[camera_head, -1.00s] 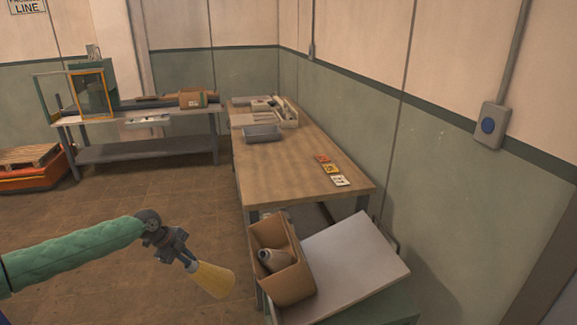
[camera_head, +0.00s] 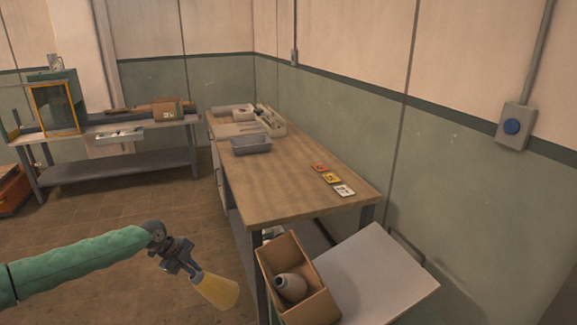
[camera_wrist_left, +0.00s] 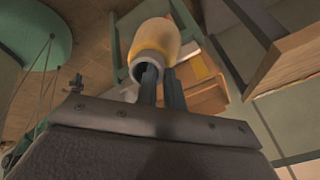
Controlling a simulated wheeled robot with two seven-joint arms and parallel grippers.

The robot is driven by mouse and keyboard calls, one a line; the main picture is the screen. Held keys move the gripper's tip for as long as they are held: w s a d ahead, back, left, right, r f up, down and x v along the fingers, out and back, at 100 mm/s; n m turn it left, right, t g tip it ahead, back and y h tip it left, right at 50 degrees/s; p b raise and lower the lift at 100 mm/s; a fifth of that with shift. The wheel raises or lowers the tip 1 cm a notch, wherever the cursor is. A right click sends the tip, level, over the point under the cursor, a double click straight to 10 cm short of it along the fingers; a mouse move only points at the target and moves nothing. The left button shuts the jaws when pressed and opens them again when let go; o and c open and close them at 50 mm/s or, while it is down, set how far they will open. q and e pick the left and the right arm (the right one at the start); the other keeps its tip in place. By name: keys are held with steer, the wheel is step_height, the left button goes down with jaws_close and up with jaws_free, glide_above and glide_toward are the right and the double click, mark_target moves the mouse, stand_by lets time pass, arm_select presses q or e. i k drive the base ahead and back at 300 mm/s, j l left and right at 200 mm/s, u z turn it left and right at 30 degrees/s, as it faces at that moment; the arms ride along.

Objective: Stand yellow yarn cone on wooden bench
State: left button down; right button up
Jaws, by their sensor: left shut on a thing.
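The yellow yarn cone (camera_head: 216,290) is in my left gripper (camera_head: 194,272), which is shut on its narrow end. The cone is tilted, its wide end pointing down and right, in the air over the floor, left of the bench in the head view. In the left wrist view the cone (camera_wrist_left: 156,42) shows pale yellow with a pale ring at the end by the fingers. The wooden bench (camera_head: 270,187) runs along the right wall, and the gripper is off its near left side. My right gripper is not in view.
A cardboard box (camera_head: 312,306) with a grey cone (camera_head: 290,287) inside stands before the bench's near end, beside a grey-white board (camera_head: 375,275). Coloured cards (camera_head: 332,179) lie near the bench's right edge, and a grey tray (camera_head: 251,144) sits farther back. The bench's near middle is bare.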

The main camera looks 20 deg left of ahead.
mark_target(279, 195)
steer(key=j+z, duration=0.3)
steer(key=j, duration=0.95)
steer(key=j+z, duration=0.3)
steer(key=j, duration=0.95)
